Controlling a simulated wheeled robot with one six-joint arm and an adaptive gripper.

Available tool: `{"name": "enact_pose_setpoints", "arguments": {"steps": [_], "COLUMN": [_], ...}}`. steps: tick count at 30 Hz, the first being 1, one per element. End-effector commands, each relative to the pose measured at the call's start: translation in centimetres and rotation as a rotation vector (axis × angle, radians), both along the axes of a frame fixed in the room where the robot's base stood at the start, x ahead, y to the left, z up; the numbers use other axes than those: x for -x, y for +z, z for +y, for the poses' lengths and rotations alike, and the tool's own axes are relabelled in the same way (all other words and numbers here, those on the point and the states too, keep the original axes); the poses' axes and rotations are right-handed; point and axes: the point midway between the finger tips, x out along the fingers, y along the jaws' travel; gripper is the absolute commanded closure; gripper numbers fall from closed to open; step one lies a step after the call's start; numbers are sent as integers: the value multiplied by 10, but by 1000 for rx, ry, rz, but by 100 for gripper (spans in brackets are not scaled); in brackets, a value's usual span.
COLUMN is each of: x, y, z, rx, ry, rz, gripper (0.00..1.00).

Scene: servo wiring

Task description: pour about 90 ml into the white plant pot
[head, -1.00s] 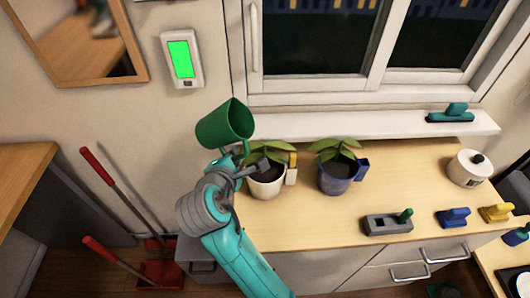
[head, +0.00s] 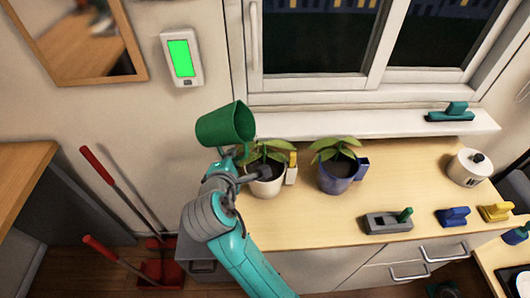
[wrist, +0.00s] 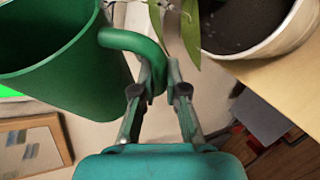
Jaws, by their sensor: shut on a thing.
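A green watering vessel (head: 225,126) with a loop handle is held up at the left of the white plant pot in the head view. It is tilted, its wide mouth facing right toward the pot. My gripper (wrist: 166,75) is shut on its handle; the vessel also fills the left of the wrist view (wrist: 60,75). The white plant pot (head: 266,188) holds dark soil and a leafy plant and stands on the wooden counter. Its rim and soil show at the upper right of the wrist view (wrist: 245,25). No liquid stream shows.
A blue pot (head: 333,180) with a plant stands right of the white pot. A grey block (head: 385,223), blue (head: 453,217) and yellow (head: 496,212) pieces and a white canister (head: 468,168) are farther right. The window sill (head: 370,125) runs behind.

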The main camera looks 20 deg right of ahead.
Motion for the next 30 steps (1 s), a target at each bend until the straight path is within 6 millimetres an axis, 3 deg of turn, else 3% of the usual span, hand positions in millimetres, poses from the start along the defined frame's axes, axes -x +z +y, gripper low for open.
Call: {"name": "enact_pose_setpoints", "arguments": {"steps": [30], "x": [-1], "y": [-2], "z": [2], "rx": [-39], "ry": [5], "rz": [-44], "gripper": [100]}}
